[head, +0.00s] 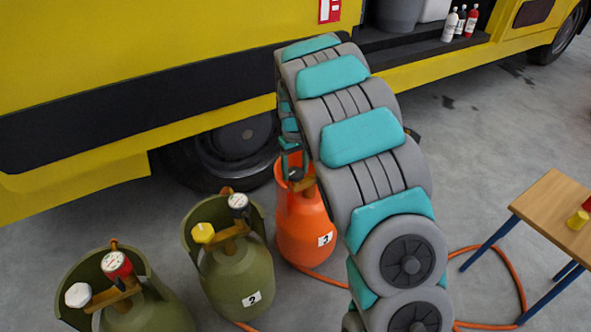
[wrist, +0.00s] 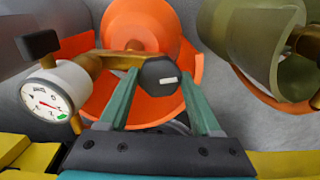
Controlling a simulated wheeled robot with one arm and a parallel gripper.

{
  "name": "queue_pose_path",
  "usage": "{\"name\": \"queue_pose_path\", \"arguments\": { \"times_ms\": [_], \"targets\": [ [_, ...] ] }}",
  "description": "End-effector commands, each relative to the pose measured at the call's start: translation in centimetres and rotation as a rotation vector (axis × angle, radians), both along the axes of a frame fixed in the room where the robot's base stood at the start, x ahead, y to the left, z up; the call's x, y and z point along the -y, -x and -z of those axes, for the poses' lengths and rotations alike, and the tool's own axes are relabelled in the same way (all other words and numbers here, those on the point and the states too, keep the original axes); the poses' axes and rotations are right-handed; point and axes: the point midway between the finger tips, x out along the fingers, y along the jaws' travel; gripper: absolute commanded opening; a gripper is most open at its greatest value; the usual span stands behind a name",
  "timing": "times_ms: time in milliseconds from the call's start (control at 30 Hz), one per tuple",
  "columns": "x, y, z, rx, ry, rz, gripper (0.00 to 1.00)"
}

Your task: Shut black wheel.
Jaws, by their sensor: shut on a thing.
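The black wheel (wrist: 153,73) sits on the brass valve of the orange cylinder (wrist: 128,30) in the wrist view. A short white mark shows on its face, lying nearly level. My gripper (wrist: 160,80) is shut on the black wheel, with one green finger on each side. A round white gauge (wrist: 46,100) is on the left of the same valve; its needle is hard to read. In the head view the orange cylinder (head: 303,222), labelled 3, stands on the floor. My arm hides much of its top, and the wheel is hard to make out there.
Two olive cylinders stand to the left: one labelled 2 (head: 238,275) with a yellow wheel (head: 203,233), and one with a white wheel (head: 78,295). A yellow truck (head: 130,50) is behind. A wooden table (head: 552,208) and an orange hose (head: 512,275) are at right.

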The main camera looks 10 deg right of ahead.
Motion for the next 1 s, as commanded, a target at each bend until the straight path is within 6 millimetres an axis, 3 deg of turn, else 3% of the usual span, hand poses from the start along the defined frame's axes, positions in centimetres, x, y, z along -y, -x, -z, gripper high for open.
{"name": "queue_pose_path", "arguments": {
  "times_ms": [1000],
  "targets": [
    [-0.23, -0.12, -0.14, 0.002, 0.000, 0.963, 0.09]
  ]
}}
